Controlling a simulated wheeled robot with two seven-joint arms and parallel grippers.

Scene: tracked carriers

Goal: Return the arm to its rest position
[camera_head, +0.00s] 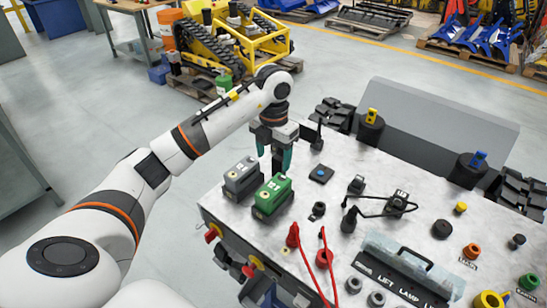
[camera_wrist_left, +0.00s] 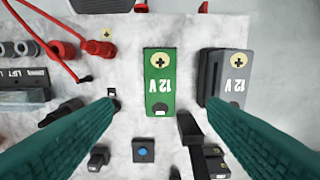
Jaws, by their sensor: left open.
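My left gripper (camera_head: 277,152) hangs above the table at the far left part of the worktop, its teal fingers pointing down. In the left wrist view the two teal fingers (camera_wrist_left: 160,125) are spread wide with nothing between their tips. A green 12 V battery (camera_head: 272,195) stands on the worktop, just nearer than the gripper; it also shows in the left wrist view (camera_wrist_left: 159,85). A grey 12 V battery (camera_head: 242,178) stands beside it, also in the left wrist view (camera_wrist_left: 232,80). My right gripper is in neither view.
The pale worktop (camera_head: 330,200) holds a small black block with a blue button (camera_head: 321,174), red cables (camera_head: 325,257), a black cable connector (camera_head: 397,203) and a lift-lamp panel (camera_head: 405,272). Black posts (camera_head: 370,128) stand at the back. A yellow tracked machine (camera_head: 235,40) is on the floor beyond.

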